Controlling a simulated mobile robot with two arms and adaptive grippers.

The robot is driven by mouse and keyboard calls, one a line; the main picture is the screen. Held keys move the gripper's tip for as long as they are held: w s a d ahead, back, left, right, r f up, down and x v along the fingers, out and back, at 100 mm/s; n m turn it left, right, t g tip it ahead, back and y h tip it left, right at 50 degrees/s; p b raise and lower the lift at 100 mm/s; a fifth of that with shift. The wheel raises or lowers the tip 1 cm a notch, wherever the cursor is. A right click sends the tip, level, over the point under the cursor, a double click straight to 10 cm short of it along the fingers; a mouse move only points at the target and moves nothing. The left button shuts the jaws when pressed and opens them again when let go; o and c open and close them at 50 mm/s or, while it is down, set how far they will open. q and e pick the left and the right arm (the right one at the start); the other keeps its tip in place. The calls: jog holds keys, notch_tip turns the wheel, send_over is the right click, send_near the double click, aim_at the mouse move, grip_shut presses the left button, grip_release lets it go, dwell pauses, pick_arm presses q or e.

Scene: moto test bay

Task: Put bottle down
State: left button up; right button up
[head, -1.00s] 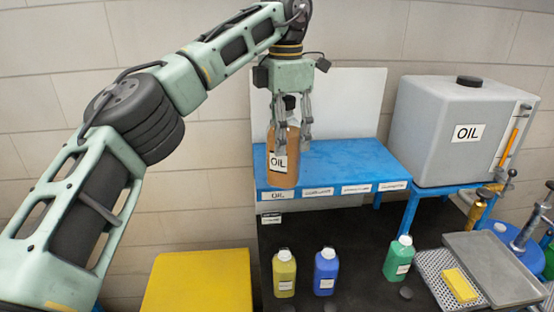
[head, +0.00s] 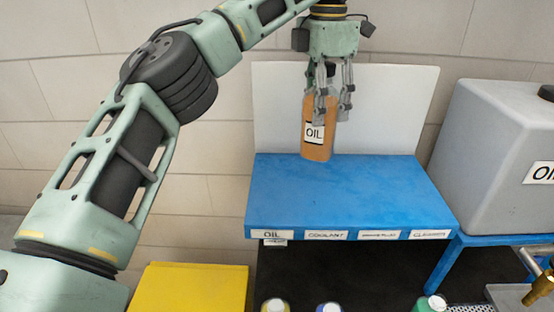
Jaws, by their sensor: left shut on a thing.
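My left gripper (head: 329,106) points down and is shut on an orange-brown bottle (head: 318,143) with a white OIL label and a dark cap. The bottle is nearly upright, tilted slightly. It shows in front of the white back panel (head: 395,115), over the rear part of the blue shelf (head: 345,195). I cannot tell whether its bottom touches the shelf. The shelf's front edge carries labels, OIL (head: 272,234) at the left, then COOLANT and others to the right. The gripper's fingers hide part of the bottle's top. My right gripper is not in view.
The blue shelf top is otherwise empty. A grey oil tank (head: 492,150) stands right. A yellow box (head: 190,289) is lower left.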

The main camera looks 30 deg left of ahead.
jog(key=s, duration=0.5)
pick_arm(q)
jog(key=s+a+f+p, duration=0.2)
jog(key=s+a+f, duration=0.4)
jog(key=f, duration=0.4)
jog(key=shift+s+a, duration=0.4)
jog(key=shift+a, duration=0.25)
jog(key=o, duration=1.5)
jog(key=shift+f, duration=0.1)
jog(key=shift+c, duration=0.2)
jog(key=shift+o, duration=0.8)
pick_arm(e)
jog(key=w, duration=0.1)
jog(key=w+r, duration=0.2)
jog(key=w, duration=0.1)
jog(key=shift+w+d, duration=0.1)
